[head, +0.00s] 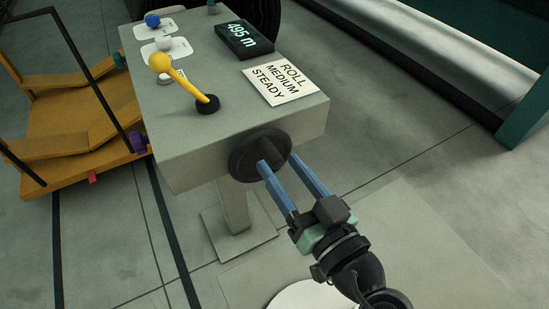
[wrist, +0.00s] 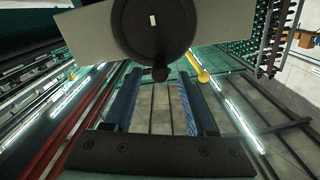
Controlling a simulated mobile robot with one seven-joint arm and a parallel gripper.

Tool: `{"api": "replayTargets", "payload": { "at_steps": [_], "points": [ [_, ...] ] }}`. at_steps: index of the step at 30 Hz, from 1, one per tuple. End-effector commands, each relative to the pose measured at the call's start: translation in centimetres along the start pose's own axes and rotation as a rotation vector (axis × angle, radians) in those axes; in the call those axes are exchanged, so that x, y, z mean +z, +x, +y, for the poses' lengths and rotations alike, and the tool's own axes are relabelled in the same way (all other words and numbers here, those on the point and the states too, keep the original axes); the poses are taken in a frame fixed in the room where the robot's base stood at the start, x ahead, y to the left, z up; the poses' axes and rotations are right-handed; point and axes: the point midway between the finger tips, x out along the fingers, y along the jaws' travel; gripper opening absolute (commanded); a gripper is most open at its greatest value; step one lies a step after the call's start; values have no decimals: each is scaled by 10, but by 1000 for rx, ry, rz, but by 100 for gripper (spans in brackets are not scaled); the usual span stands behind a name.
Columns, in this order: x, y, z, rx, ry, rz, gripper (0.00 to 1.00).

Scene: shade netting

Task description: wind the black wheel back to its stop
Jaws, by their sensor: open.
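The black wheel (head: 243,158) is mounted on the near face of the grey console. In the wrist view the wheel (wrist: 133,35) fills the top middle, with a small white mark on its face. A dark knob (wrist: 160,75) sticks out at its lower rim there. My gripper (head: 278,162) is open, its two blue fingers pointing at the wheel. In the wrist view the knob appears centred between the tips of my gripper (wrist: 158,76). I cannot tell whether either finger touches it. In the head view the fingers partly cover the wheel's right side.
A blue knob (head: 152,20) and a white knob (head: 164,43) stand behind. An orange rack (head: 70,135) is at left. Floor at right is clear.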

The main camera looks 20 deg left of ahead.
Motion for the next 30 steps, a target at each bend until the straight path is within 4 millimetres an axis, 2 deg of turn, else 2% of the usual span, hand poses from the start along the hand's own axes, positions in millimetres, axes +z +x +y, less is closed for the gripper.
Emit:
{"api": "replayTargets", "payload": {
  "at_steps": [3,7,18,27,30],
  "points": [
    [1,18,0,-3,-2,1,57],
    [0,30,0,-1,-1,1,57],
    [0,34,0,1,-1,1,55],
    [0,34,0,1,-1,1,1],
    [0,34,0,1,-1,1,0]
  ]
}}
